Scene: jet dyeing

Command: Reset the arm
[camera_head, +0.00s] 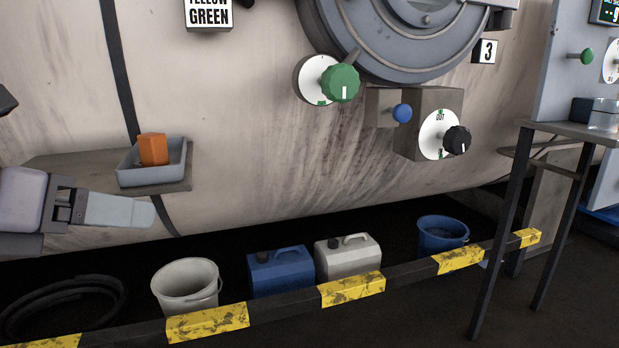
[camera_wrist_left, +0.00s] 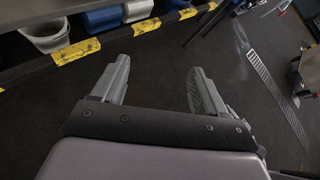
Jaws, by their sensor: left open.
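My left gripper (camera_head: 118,210) comes in from the left in the head view, in front of the big beige machine and a little below a small shelf. In the left wrist view its two fingers (camera_wrist_left: 160,88) are spread apart with nothing between them, only dark floor beyond. My right gripper is in neither view. An orange block (camera_head: 153,149) stands in a grey tray (camera_head: 140,178) on the shelf, just above my left gripper and apart from it.
A yellow-black barrier (camera_head: 300,302) runs low across the front. Behind it are a white bucket (camera_head: 186,284), a blue canister (camera_head: 280,270), a white canister (camera_head: 347,258) and a blue bucket (camera_head: 441,234). A stand (camera_head: 497,230) is at right. Knobs (camera_head: 341,83) sit on the machine.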

